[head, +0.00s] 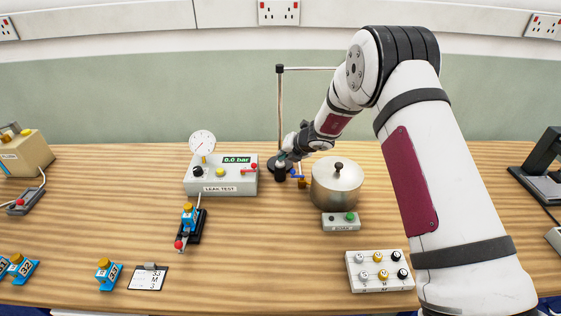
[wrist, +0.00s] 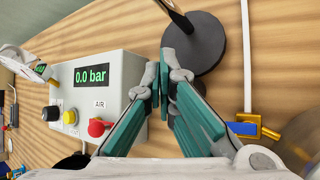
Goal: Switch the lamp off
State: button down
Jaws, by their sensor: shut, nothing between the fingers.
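No lit lamp can be made out for certain. My gripper (head: 281,168) is low beside that base, right of the grey leak test box (head: 222,187). In the wrist view my gripper (wrist: 165,82) is shut and empty, with its fingertips between the box and the base. Whether the tips touch the base cannot be told. My arm hides the right part of the top bar.
A steel lidded pot (head: 337,184) stands just right of my gripper, with a small button box (head: 341,222) in front. A blue-handled brass valve (wrist: 252,128) is close by. A red knob (wrist: 98,128) sits on the leak test box. The wooden table is clear at front middle.

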jog(key=shift+f, duration=0.15)
jog(key=shift+r, duration=0.75)
jog(key=shift+r+b, duration=0.1)
jog(key=shift+b, duration=0.2)
jog(key=shift+r+b, duration=0.65)
jog(key=shift+r, duration=2.3)
